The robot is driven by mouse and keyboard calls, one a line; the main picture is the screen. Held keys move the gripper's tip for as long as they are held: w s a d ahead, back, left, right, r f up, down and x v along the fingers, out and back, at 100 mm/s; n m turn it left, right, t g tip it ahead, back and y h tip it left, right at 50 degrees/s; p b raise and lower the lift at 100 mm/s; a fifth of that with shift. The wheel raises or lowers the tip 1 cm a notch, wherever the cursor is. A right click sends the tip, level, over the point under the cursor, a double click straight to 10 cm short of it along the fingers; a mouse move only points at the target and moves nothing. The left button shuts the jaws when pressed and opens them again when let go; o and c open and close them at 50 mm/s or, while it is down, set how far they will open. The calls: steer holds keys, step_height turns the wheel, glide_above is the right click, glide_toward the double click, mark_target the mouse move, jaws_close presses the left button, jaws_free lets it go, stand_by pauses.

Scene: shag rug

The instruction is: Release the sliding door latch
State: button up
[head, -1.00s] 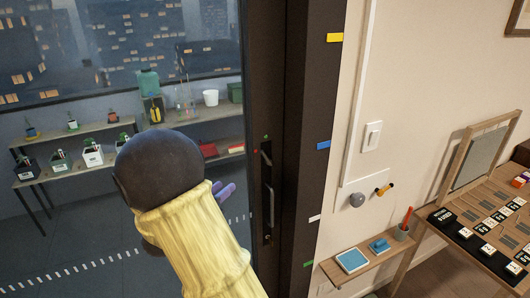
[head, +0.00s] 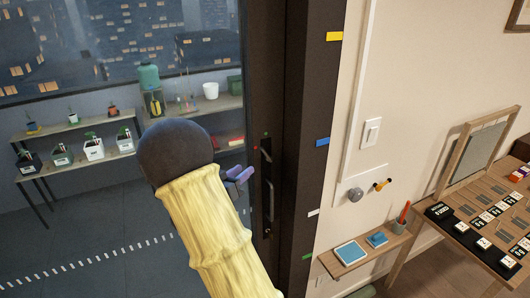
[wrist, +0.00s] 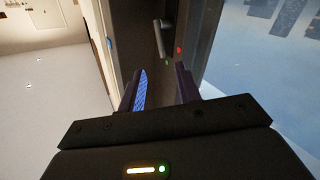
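The sliding door's dark latch plate (head: 268,205) with its grey lever handle (head: 266,150) is on the door's dark upright edge, right of the glass. Small red and green dots sit near the lever. In the wrist view the lever (wrist: 159,38) hangs ahead of the fingers, with the red dot to its right and the green dot below. My gripper (head: 240,176) has purple fingers and is just left of the latch plate in the head view. In the wrist view my gripper (wrist: 163,82) is open, with an empty gap between the fingers. No contact with the lever is visible.
The dark door post (head: 312,130) with coloured tabs stands right of the latch. A wall shelf (head: 365,248) with blue items and a desk (head: 450,240) are farther right. Behind the glass are plant shelves (head: 75,130).

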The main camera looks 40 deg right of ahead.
mark_target(264, 153)
steer(key=p+x, duration=0.3)
steer(key=x, duration=0.7)
steer(key=shift+d, duration=0.2)
steer(key=shift+w, duration=0.1)
jaws_close()
